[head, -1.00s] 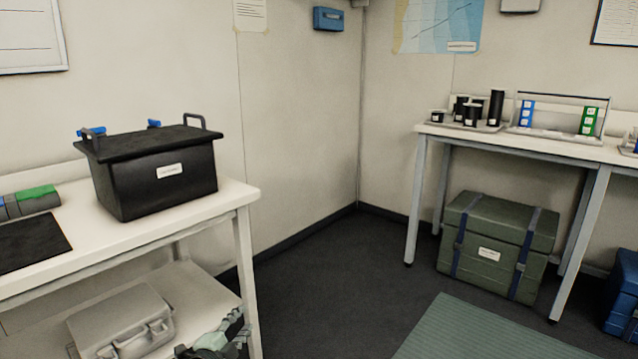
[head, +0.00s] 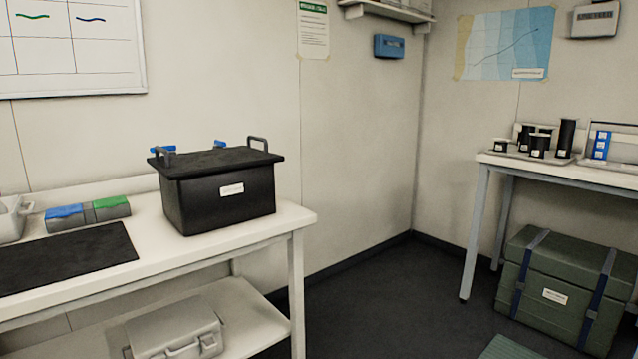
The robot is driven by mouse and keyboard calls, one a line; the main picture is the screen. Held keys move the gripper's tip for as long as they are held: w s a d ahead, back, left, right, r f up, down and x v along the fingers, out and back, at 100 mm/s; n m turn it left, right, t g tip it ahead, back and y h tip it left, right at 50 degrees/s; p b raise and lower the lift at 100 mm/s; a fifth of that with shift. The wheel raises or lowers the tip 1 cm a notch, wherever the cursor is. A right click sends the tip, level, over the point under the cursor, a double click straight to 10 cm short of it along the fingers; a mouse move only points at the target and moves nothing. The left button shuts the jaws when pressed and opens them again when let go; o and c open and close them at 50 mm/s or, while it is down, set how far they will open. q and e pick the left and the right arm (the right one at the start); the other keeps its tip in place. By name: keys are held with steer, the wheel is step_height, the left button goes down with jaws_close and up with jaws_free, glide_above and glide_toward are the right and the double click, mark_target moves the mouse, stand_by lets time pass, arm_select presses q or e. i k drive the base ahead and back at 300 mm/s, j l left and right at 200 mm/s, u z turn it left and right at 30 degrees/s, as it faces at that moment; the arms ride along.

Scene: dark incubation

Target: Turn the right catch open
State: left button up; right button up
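A black box (head: 219,199) with a flat dark lid (head: 215,161) stands on the white bench at the left. The lid has a grey handle at each end. Two blue catches show along the lid's back edge: a left one (head: 162,149) and a right one (head: 219,144). They are small here, and I cannot tell whether either is turned open. Neither of my grippers is in view.
A black mat (head: 66,258) and a block with blue and green tops (head: 88,212) lie on the bench (head: 250,234) left of the box. A grey case (head: 175,327) sits on the lower shelf. Dark floor (head: 372,292) is free between bench and right table.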

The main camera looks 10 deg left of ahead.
mark_target(218, 142)
steer(key=i+j+u, duration=0.3)
steer(key=i+j, duration=0.15)
steer(key=i+j+u, duration=0.35)
steer(key=i, duration=0.2)
steer(key=i+l+u, duration=0.2)
steer(key=l, duration=0.65)
steer(key=i+l+u, duration=0.15)
steer(key=l, duration=0.7)
steer(key=l+u, duration=0.2)
steer(key=l, duration=0.7)
steer(key=i+l+u, duration=0.1)
steer(key=l, duration=0.25)
steer(key=i+l+u, duration=0.1)
steer(key=l, duration=0.25)
steer(key=i+l+u, duration=0.1)
steer(key=l, duration=0.25)
steer(key=i+l+u, duration=0.15)
steer(key=l, duration=0.4)
steer(key=i+l+u, duration=0.15)
steer(key=l, duration=0.35)
steer(key=i+l+u, duration=0.15)
steer(key=l, duration=0.45)
steer(key=l+u, duration=0.2)
steer(key=l, duration=0.35)
